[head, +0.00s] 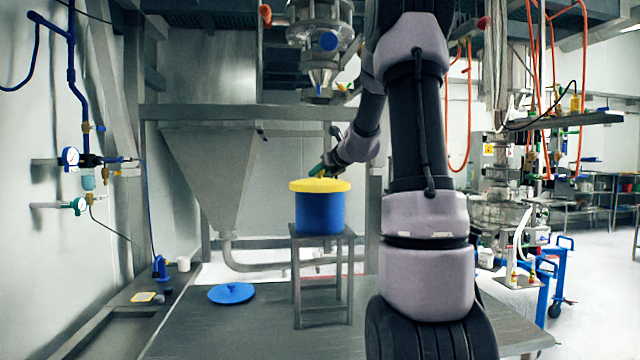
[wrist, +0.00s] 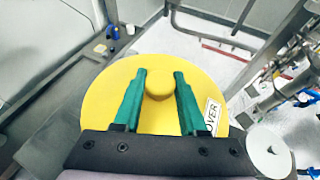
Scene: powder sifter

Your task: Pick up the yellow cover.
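The yellow cover (head: 320,185) lies flat on top of the blue bucket (head: 320,212), which stands on a small metal stand. In the wrist view the round cover (wrist: 105,100) fills the middle, with a raised round knob (wrist: 159,82) at its centre and a partly hidden white label at its right. My gripper (head: 318,168) is just above the cover, coming in from the back right. In the wrist view its two green fingers (wrist: 160,75) are apart, one on each side of the knob. Contact with the knob cannot be made out.
The metal stand (head: 322,240) rests on a grey platform (head: 250,335). A blue lid (head: 231,293) lies on the platform at the left. A metal hopper (head: 215,170) stands behind, and a sifter outlet (head: 322,75) hangs above the bucket. Pipes and gauges line the left wall.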

